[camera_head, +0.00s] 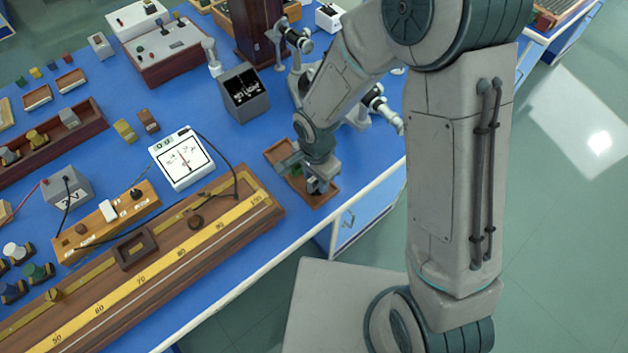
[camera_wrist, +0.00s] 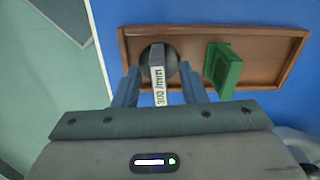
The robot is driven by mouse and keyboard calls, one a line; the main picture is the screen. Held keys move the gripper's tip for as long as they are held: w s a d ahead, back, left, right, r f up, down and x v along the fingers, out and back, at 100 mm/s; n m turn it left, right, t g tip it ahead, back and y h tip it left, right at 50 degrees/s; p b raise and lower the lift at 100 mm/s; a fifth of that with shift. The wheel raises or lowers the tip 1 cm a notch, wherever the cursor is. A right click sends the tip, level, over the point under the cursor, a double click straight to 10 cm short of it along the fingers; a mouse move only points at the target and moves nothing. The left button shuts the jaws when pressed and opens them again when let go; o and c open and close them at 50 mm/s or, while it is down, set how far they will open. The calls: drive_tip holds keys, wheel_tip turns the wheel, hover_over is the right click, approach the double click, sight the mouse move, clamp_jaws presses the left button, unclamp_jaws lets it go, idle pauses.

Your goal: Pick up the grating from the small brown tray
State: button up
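The small brown tray (camera_head: 275,150) lies near the table's front edge, mostly hidden under my gripper in the head view. In the wrist view the tray (camera_wrist: 215,30) spans the top. In it stands a dark round-based piece (camera_wrist: 158,54) with a white label reading about "300 /mm", which looks like the grating. A green block-like piece (camera_wrist: 226,69) stands to its right. My gripper (camera_wrist: 160,85) points down over the tray with its fingers on either side of the labelled piece. Gaps show beside the label, so the fingers look open. Finger contact with the round base is unclear.
A white meter (camera_head: 182,158) and a long wooden scale bench (camera_head: 170,262) lie left of the tray. A grey open box (camera_head: 244,92) stands behind it. The blue tabletop ends just in front of the tray, with floor beyond.

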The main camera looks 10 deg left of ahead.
clamp_jaws()
drive_tip(key=shift+r, duration=0.15)
